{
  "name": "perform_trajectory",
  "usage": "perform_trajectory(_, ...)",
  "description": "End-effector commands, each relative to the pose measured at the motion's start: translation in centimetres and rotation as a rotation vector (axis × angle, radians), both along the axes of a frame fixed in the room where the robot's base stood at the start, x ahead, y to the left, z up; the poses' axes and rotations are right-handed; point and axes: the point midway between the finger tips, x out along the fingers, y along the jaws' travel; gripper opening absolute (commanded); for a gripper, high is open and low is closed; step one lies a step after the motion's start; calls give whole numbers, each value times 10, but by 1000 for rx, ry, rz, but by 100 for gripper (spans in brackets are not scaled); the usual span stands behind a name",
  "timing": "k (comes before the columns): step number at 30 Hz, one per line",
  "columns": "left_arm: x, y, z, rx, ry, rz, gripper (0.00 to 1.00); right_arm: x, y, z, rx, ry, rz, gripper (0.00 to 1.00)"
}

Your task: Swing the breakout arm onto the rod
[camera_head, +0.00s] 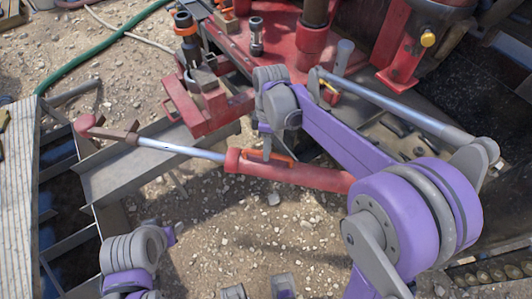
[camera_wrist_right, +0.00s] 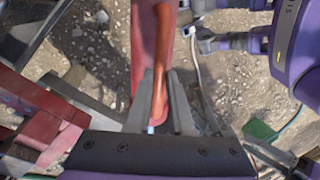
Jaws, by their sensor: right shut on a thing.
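The red cylinder (camera_head: 290,170) with a chrome shaft (camera_head: 180,148) and a red hooked end (camera_head: 90,126) seems to be the breakout arm. It lies across the middle of the head view, and its red body also shows in the right wrist view (camera_wrist_right: 143,40). An orange handle (camera_wrist_right: 164,65) runs along it. My right gripper (camera_wrist_right: 163,112) is shut on this handle, with its fingers on either side. A dark upright rod (camera_head: 316,12) stands in a red collar at the top; whether it is the task's rod is unclear. My left arm shows at lower left; its fingers are not clear.
A red clamp-like block (camera_head: 207,112) stands on a steel beam (camera_head: 135,170), close to the shaft. A slanted metal cylinder (camera_head: 395,105) lies beyond my right arm. Gravel (camera_head: 250,240) is open below the red cylinder. A green hose (camera_head: 105,45) runs at upper left.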

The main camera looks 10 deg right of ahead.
Motion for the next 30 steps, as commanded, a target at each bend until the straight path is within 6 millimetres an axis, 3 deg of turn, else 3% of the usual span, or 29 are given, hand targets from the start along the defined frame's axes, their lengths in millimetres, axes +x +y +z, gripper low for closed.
perform_trajectory(9,2,0,8,0,-5,0,50,80,-49,3,-4,-9,-208,0)
perform_trajectory(15,5,0,16,0,-10,0,50,119,-84,3,-3,-7,-330,0)
perform_trajectory(21,7,0,23,0,-14,0,50,144,-109,3,-1,-5,-415,0)
perform_trajectory(30,8,0,26,0,-16,0,50,155,-123,2,-2,-7,-458,0)
